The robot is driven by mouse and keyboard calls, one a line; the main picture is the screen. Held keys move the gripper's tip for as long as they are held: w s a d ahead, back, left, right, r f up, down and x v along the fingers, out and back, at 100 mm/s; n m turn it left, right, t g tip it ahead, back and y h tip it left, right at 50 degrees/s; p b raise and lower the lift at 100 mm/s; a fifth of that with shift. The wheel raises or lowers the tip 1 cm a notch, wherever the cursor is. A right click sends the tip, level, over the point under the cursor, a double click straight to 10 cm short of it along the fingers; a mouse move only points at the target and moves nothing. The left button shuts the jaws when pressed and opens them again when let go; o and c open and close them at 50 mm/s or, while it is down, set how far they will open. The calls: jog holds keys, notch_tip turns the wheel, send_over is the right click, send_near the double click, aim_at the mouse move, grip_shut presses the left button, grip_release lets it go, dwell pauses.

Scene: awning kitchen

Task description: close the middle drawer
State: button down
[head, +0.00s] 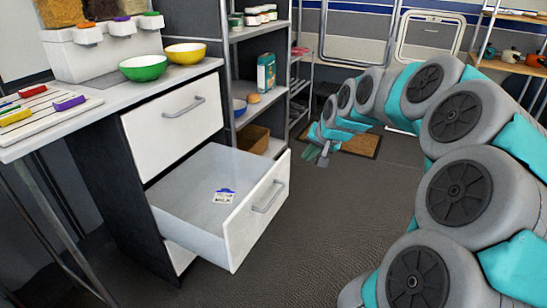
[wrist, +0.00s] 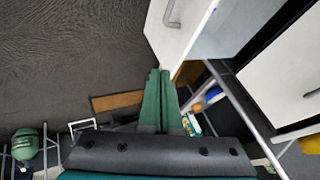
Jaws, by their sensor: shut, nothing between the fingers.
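The middle drawer (head: 240,225) of the dark-sided cabinet is pulled well out, with a white front and a grey bar handle (head: 267,197). The drawer's handle also shows there.
The top drawer (head: 172,125) is shut. The counter holds a green bowl (head: 143,68), a yellow bowl (head: 185,53) and a board with coloured items (head: 40,112). A metal shelf (head: 262,85) stands beyond the cabinet. The floor (head: 320,240) before the drawer is clear.

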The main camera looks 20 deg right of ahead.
jog(key=d, duration=0.1)
send_near(282, 165)
notch_tip(282, 165, down, 4)
jog(key=d, duration=0.3)
jog(key=shift+w+a+f, duration=0.15)
jog(key=shift+w+a, duration=1.3)
jog(key=shift+w+p, duration=0.1)
jog(key=shift+p, duration=0.2)
jog(key=w+a+p, duration=0.3)
jog(key=w+a, duration=1.5)
jog(key=w, duration=0.4)
jog(key=shift+w, duration=0.2)
jog(key=shift+w, duration=0.1)
jog(key=shift+r, duration=0.2)
